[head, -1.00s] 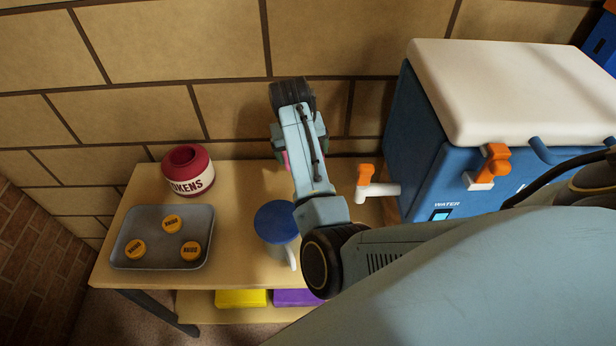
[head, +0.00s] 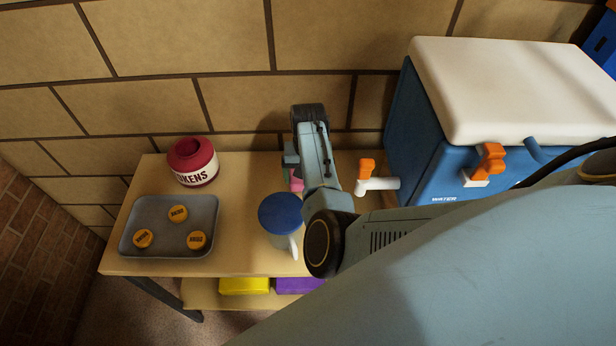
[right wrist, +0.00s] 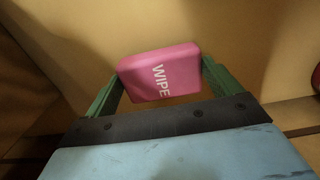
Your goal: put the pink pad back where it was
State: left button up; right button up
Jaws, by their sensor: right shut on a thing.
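The pink pad (right wrist: 158,72), with "WIPE" in white letters, sits between the green fingers of my right gripper (right wrist: 162,80) in the right wrist view. The gripper is shut on it. In the head view only a sliver of the pink pad (head: 297,181) shows beside my right gripper (head: 292,166); my own arm hides the rest. The gripper is over the table's back right part, behind the blue-lidded mug. I cannot tell whether the pad touches the table. My left gripper is not in view.
A blue-lidded mug (head: 281,213) stands close in front of the gripper. A tray (head: 133,232) with yellow discs and a red tokens jar (head: 193,163) are left. A cooler (head: 425,130) with an orange tap (head: 368,167) is right. Yellow (head: 243,286) and purple (head: 298,286) pads lie on the lower shelf.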

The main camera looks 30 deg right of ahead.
jog(key=shift+f, duration=0.75)
jog(key=o, duration=0.7)
jog(key=shift+r, duration=0.1)
notch_tip(320, 180, up, 12)
jog(key=p, duration=0.2)
jog(key=shift+p, duration=0.3)
jog(key=shift+w, duration=0.15)
